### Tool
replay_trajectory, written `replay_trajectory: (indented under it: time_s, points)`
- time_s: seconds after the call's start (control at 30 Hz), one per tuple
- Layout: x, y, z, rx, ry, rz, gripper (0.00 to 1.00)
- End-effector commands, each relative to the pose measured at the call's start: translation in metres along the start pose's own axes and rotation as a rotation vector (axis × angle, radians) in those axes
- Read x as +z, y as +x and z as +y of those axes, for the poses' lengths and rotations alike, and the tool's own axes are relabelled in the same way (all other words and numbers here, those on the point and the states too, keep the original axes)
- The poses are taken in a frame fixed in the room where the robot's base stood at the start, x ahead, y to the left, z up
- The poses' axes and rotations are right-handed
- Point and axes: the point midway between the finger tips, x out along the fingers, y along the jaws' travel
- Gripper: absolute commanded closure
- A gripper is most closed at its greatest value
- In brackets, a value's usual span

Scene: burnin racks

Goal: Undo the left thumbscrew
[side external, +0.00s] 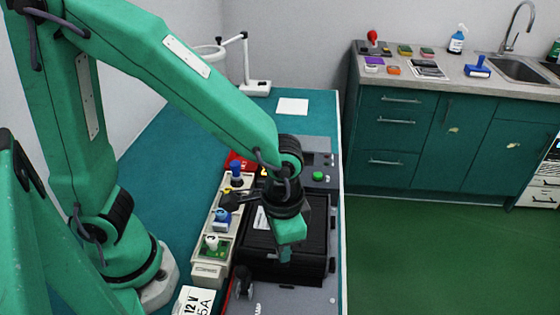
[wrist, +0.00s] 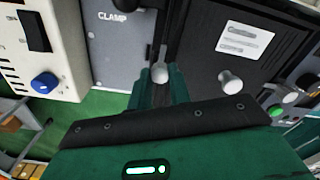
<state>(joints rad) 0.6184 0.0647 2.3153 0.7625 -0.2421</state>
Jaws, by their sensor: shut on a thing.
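My gripper (side external: 285,254) is low over the front part of a black ribbed unit (side external: 297,268) in the side view. In the wrist view my gripper (wrist: 161,88) is shut on the left thumbscrew (wrist: 160,73), whose pale rounded head shows between the green fingers. The fingers hide part of it, and its thread cannot be seen. A second pale thumbscrew (wrist: 230,80) stands to the right, apart from the fingers, on the black unit's face. The held thumbscrew is hidden in the side view.
A grey panel marked CLAMP (wrist: 115,45) lies left of the fingers. A beige box with a blue knob (wrist: 44,83) is farther left. A green button (side external: 317,176) stands behind the unit. A beige rack strip (side external: 208,270) with small parts runs along its left side.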

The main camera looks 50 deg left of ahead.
Motion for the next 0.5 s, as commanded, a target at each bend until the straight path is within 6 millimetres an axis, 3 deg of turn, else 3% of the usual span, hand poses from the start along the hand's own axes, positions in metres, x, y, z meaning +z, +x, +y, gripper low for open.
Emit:
replay_trajectory:
  time_s: [0.2, 0.23, 0.33, 0.5]
  points:
    - [-0.0015, -0.0012, 0.0003, 0.001, 0.000, 0.005, 1.00]
    - [-0.0015, -0.0012, 0.0003, 0.001, 0.000, 0.005, 0.79]
    - [-0.0013, -0.0011, 0.0003, 0.001, 0.001, 0.005, 0.59]
    - [-0.0007, -0.0006, 0.0001, 0.001, 0.001, 0.003, 0.59]
